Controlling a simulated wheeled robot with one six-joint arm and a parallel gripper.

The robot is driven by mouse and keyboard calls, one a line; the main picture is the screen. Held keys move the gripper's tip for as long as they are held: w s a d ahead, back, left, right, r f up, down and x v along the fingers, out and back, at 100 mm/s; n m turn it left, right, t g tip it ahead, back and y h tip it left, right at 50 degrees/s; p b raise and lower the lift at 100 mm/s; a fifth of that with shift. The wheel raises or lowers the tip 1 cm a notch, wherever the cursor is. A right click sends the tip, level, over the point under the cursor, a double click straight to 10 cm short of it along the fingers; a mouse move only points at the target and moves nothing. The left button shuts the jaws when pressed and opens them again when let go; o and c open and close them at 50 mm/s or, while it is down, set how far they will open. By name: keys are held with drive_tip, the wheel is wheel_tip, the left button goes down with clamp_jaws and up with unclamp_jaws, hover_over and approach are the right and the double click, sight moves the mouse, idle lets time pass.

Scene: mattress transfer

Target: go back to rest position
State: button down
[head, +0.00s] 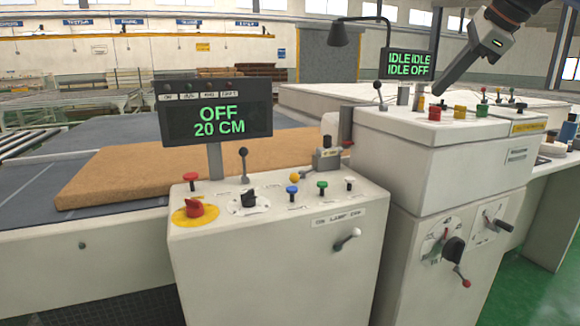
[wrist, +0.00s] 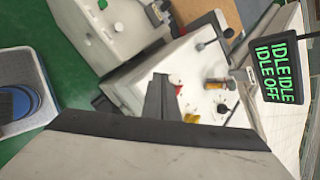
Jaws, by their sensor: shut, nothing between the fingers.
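My gripper (head: 438,91) is at the upper right of the head view, pointing down and to the left. It is shut and holds nothing. Its tip appears above the right-hand control console (head: 430,130), near the buttons; it looks apart from them. In the wrist view the closed gripper (wrist: 157,88) shows as a narrow grey shape in front of the console. The screen on that console (head: 408,65) reads "IDLE IDLE" and "IDLE OFF", and it also shows in the wrist view (wrist: 278,70).
A left console (head: 270,250) carries knobs, buttons, levers and a screen (head: 216,112) reading "OFF 20 CM". A brown mattress slab (head: 130,165) lies on the conveyor behind it. Green floor (head: 545,295) is open at lower right.

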drive_tip(key=s+a+f+n+h, duration=0.1)
drive_tip(key=s+f+n, duration=0.6)
drive_tip(key=f, duration=0.7)
drive_tip(key=s+a+f+n+g+h, duration=0.1)
drive_tip(key=s+f+n, duration=0.6)
drive_tip(key=f, duration=0.8)
drive_tip(key=s+a+f+n+g+h, duration=0.1)
drive_tip(key=s+a+f+n, duration=0.1)
drive_tip(key=s+f+n, duration=0.5)
drive_tip(key=s+f, duration=0.4)
drive_tip(key=f, duration=0.4)
drive_tip(key=shift+s+n, duration=0.25)
drive_tip(key=shift+n, duration=0.05)
drive_tip(key=shift+a, duration=0.1)
